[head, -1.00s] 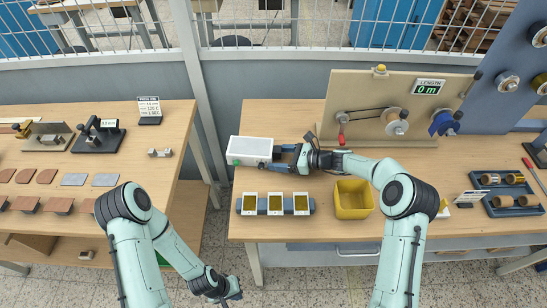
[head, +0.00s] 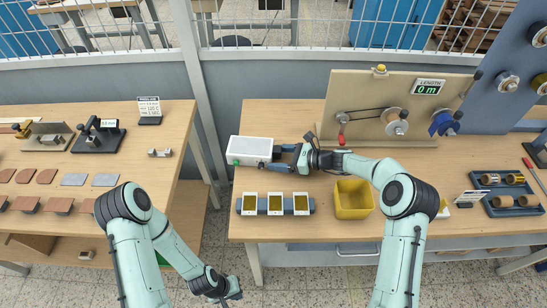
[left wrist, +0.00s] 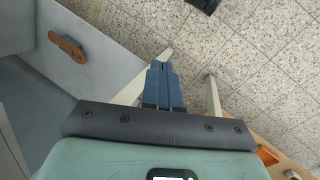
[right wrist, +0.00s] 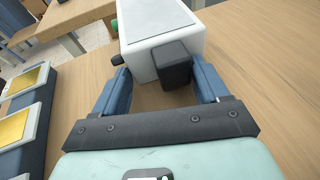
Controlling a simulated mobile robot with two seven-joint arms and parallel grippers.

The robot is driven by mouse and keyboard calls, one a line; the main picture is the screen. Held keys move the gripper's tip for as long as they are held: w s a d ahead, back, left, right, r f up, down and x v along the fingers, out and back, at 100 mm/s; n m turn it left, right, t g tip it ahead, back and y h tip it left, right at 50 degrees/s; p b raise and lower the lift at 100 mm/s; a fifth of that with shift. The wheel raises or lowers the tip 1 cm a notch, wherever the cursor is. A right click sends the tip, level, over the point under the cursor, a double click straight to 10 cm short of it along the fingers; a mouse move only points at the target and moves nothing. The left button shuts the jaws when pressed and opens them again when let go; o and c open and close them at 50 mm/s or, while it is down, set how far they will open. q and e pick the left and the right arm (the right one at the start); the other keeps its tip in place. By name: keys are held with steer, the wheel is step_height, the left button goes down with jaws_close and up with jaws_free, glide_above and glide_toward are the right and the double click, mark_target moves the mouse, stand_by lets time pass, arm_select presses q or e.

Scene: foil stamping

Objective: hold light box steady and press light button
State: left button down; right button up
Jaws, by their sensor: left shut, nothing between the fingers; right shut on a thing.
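The light box (head: 250,146) is a white box with a grey top panel, at the left back of the middle table. A green button (head: 236,162) sits on its front side, and it also shows in the right wrist view (right wrist: 114,24). My right gripper (head: 277,158) is at the box's right end. In the right wrist view its blue fingers (right wrist: 163,75) are wide apart, gripping the box's end, with a black block (right wrist: 174,64) between them. My left gripper (head: 231,298) is low over the floor, far from the box. Its fingers (left wrist: 165,72) are together and empty.
A holder (head: 311,206) with three gold-faced white pieces lies in front of the box. A yellow bin (head: 366,211) stands right of it, under my right arm. A winding stand with a length display (head: 430,87) is behind. A gap separates the left table (head: 185,125).

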mark_target(236, 163)
arm_select(q)
steer(key=w+a+r+m+t+h, duration=0.1)
steer(key=w+a+r+m+t, duration=0.15)
steer(key=w+r, duration=0.55)
steer(key=w+a+r+m+t, duration=0.15)
steer(key=w+r+t, duration=0.3)
steer(key=w, duration=0.55)
steer(key=w+r+m, duration=0.1)
steer(key=r+m, duration=0.1)
steer(key=r, duration=0.2)
steer(key=w+d+r+m+t+h, duration=0.1)
steer(key=w+r+m, duration=0.1)
steer(key=r, duration=0.2)
steer(key=w+d+r+m+t, duration=0.1)
steer(key=w+r+m, duration=0.1)
steer(key=r, duration=0.2)
steer(key=w+d, duration=0.1)
steer(key=w, duration=0.7)
steer(key=shift+w+r+m+h, duration=0.25)
steer(key=shift+w+m+h, duration=0.05)
steer(key=shift+m, duration=0.1)
steer(key=shift+d, duration=0.1)
